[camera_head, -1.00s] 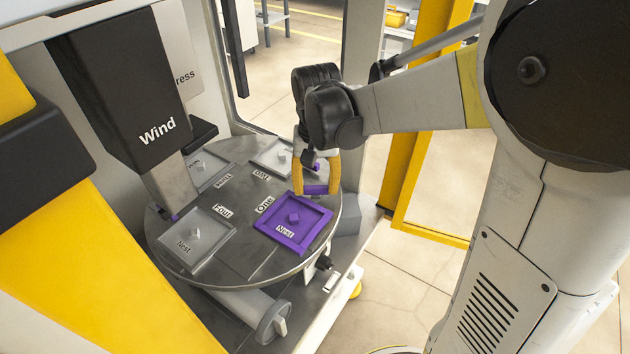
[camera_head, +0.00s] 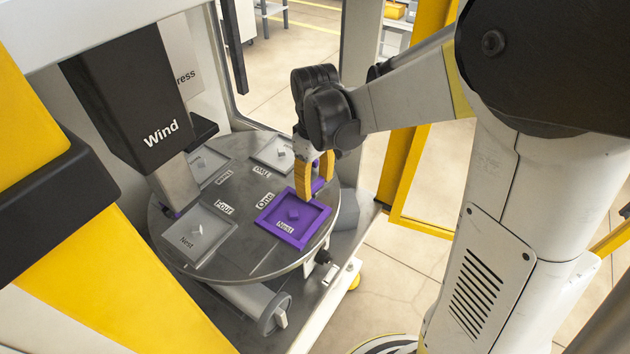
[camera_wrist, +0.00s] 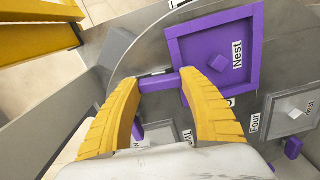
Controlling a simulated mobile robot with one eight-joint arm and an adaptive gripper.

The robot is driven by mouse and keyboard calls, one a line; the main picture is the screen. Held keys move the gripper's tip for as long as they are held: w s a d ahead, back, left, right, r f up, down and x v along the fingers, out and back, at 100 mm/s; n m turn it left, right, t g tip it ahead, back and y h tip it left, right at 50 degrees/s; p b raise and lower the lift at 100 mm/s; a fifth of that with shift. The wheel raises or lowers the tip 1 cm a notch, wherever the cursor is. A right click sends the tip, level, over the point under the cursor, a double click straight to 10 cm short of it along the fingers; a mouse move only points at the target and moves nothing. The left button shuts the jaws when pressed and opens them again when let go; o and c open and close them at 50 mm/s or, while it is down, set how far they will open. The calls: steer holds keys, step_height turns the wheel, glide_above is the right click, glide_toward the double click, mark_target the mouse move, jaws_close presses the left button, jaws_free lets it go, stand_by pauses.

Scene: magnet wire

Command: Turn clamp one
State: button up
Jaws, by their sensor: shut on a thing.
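The purple nest (camera_head: 294,224) lies on the round turntable (camera_head: 246,258) beside the label One (camera_head: 265,200). A purple clamp (camera_head: 317,184) stands at the nest's far right edge, mostly hidden by the fingers. My gripper (camera_head: 316,190), with yellow fingers, is at that clamp. In the wrist view the purple clamp bar (camera_wrist: 158,82) lies between my two fingertips (camera_wrist: 172,82), and the nest (camera_wrist: 215,62) is just beyond it. My gripper is shut on the clamp bar.
The black Wind unit (camera_head: 135,100) overhangs the turntable's left side. Grey nests sit at Four (camera_head: 203,236), Two and Three. A yellow post stands at the front left. A yellow frame (camera_head: 405,170) stands right of the table.

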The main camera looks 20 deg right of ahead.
mark_target(315, 184)
steer(key=shift+n, duration=0.5)
steer(key=o, duration=1.2)
step_height(315, 184, up, 12)
